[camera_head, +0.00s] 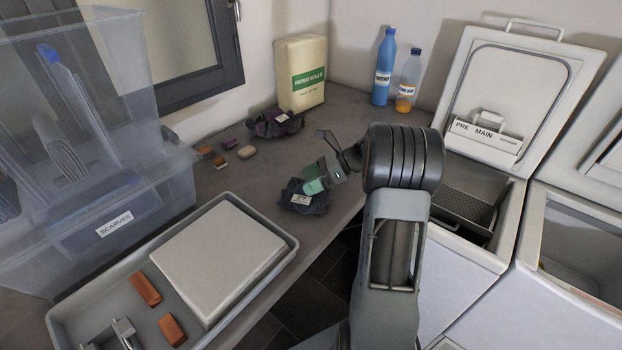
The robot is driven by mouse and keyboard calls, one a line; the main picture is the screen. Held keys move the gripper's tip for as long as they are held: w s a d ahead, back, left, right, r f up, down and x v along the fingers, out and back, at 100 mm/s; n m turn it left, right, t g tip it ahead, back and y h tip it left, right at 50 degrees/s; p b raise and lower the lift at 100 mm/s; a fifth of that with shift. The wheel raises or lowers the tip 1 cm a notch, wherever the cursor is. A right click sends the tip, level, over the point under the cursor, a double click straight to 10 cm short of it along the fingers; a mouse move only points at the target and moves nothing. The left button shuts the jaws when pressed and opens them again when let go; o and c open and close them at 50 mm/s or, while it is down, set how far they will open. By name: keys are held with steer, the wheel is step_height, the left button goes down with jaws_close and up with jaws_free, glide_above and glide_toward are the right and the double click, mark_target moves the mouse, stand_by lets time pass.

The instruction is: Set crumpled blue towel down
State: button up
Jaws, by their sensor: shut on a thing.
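A crumpled dark blue-grey cloth (318,206) with a white label is at my gripper's tip, low over the grey counter near its front edge; I take it to be the blue towel. My gripper (314,187) reaches in from the right and is shut on this cloth. The fingers hide part of it. I cannot tell whether its underside touches the counter. A second crumpled cloth (268,127), dark purple with a pale label, lies farther back on the counter (345,112).
Small blocks (219,162) lie left. A clear scarves bin (150,200) and grey tray (283,267) fill the left front. Open toploaders (470,263) stand right.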

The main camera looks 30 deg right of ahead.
steer(key=o, duration=0.8)
steer(key=shift+f, duration=0.1)
